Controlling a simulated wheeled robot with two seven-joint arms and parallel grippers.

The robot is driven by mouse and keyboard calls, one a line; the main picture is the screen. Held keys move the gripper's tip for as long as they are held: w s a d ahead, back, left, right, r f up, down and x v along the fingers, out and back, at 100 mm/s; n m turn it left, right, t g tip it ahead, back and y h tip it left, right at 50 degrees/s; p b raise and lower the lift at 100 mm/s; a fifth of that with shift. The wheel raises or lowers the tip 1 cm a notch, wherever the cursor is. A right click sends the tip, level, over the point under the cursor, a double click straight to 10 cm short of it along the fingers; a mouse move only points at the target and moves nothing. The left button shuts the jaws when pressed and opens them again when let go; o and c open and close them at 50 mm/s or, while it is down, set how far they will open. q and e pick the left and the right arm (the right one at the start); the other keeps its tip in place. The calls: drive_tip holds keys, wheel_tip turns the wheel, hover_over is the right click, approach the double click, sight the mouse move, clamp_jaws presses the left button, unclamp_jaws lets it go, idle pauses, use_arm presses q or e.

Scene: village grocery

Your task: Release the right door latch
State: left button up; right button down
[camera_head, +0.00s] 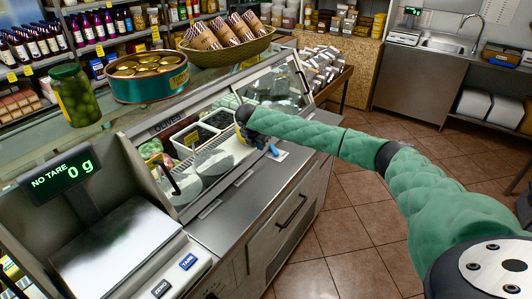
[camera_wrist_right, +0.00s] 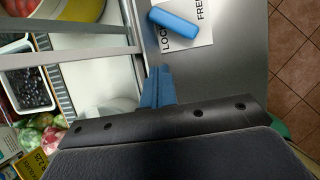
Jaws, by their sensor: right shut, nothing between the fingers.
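The right door latch is a blue lever (camera_wrist_right: 175,21) on a white plate (camera_wrist_right: 202,40) marked LOCK and FREE, on the steel counter edge. The lever lies slantwise across the plate; I cannot tell which word it is set to. In the head view the plate (camera_head: 281,155) shows just beyond my right gripper (camera_head: 265,144). In the right wrist view the blue fingers of my right gripper (camera_wrist_right: 158,84) are shut and empty, with a gap between their tips and the lever. The glass-fronted case (camera_head: 220,140) stands beside it. My left gripper is out of view.
A scale (camera_head: 115,245) stands at the near left. A jar (camera_head: 75,95), a round tin (camera_head: 147,75) and a basket (camera_head: 228,50) sit on the case top. Olive tubs (camera_wrist_right: 30,82) lie inside the case. Tiled floor (camera_head: 360,215) is clear to the right.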

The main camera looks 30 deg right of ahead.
sight(274, 151)
drive_tip(key=m, duration=0.2)
drive_tip(key=a+m+b, duration=0.1)
drive_tip(key=m, duration=0.1)
drive_tip(key=r+m, duration=0.1)
drive_tip(key=m, duration=0.1)
drive_tip(key=shift+s+a+t+h, duration=0.1)
drive_tip(key=shift+a+t+h, duration=0.05)
drive_tip(key=shift+t+h, duration=0.25)
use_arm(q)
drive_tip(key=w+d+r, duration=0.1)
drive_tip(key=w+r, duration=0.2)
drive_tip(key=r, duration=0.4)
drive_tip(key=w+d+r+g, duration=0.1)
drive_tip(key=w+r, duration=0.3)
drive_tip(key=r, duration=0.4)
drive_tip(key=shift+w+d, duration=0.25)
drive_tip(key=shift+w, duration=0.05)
use_arm(e)
drive_tip(key=shift+s+r+m+h, duration=0.15)
drive_tip(key=shift+r+m+h, duration=0.2)
drive_tip(key=shift+m, duration=3.1)
drive_tip(key=shift+s+r+m+h, duration=0.1)
drive_tip(key=shift+r+m, duration=0.4)
drive_tip(key=shift+m, duration=2.9)
drive_tip(key=shift+s+r+m+h, duration=0.15)
drive_tip(key=shift+r+m+h, duration=0.2)
drive_tip(key=shift+m, duration=3.1)
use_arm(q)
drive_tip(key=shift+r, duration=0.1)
